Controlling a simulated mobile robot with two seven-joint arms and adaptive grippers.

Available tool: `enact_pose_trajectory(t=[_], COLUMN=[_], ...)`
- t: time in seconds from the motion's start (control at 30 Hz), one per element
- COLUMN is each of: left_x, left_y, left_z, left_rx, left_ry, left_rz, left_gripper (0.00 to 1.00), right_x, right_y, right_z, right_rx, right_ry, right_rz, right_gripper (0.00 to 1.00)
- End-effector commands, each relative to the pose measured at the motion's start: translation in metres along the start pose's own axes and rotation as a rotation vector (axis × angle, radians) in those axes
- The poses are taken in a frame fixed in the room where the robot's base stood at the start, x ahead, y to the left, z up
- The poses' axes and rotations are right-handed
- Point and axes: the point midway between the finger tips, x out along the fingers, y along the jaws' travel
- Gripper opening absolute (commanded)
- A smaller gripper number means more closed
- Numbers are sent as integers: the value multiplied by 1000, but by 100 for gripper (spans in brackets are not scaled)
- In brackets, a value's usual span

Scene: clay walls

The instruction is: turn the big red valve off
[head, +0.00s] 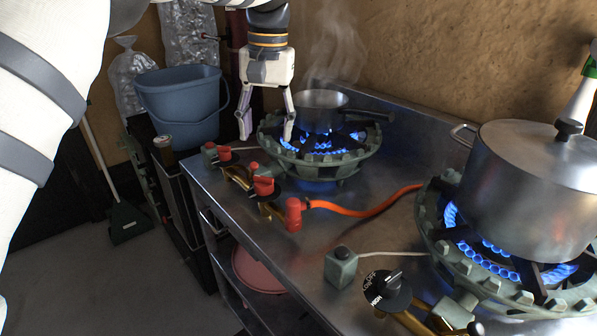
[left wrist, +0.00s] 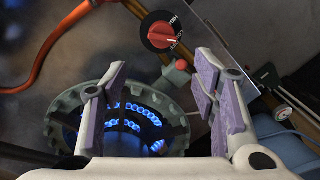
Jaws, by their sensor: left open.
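A red valve knob (head: 263,185) on a black dial sits at the front left edge of the steel counter, on a brass pipe. In the left wrist view the red knob (left wrist: 160,36) is at the top middle, its dial lettering partly legible. My left gripper (head: 267,122) hangs fingers-down over the left burner's front left side, behind and above the knob, and touches nothing I can make out. In the left wrist view the gripper (left wrist: 160,85) is open and empty, with the knob beyond its fingertips. My right gripper is out of view.
The left burner (head: 325,165) is lit under a steaming small pot (head: 321,110). The right burner (head: 480,275) is lit under a big pot (head: 535,180). A red fitting (head: 293,214) with an orange hose (head: 370,207) lies near the knob. A blue bucket (head: 182,102) stands left.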

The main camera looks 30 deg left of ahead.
Motion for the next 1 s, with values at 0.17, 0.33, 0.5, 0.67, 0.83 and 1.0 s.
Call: enact_pose_trajectory(t=[0.17,0.33,0.5,0.67,0.83,1.0], left_x=[41,84,108,114,114,114], left_y=[0,0,1,1,1,1], left_z=[2,2,1,1,1,1], left_rx=[3,3,4,3,4,4], left_ry=[-6,-4,-2,-1,-1,-1], left_rz=[1,0,0,0,0,0], left_gripper=[54,54,54,54,51,13], right_x=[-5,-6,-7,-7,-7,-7], right_y=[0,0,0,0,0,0], right_z=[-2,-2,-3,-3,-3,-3], right_rx=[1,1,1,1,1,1], right_ry=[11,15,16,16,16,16], right_rz=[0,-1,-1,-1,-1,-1], right_gripper=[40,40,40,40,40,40])
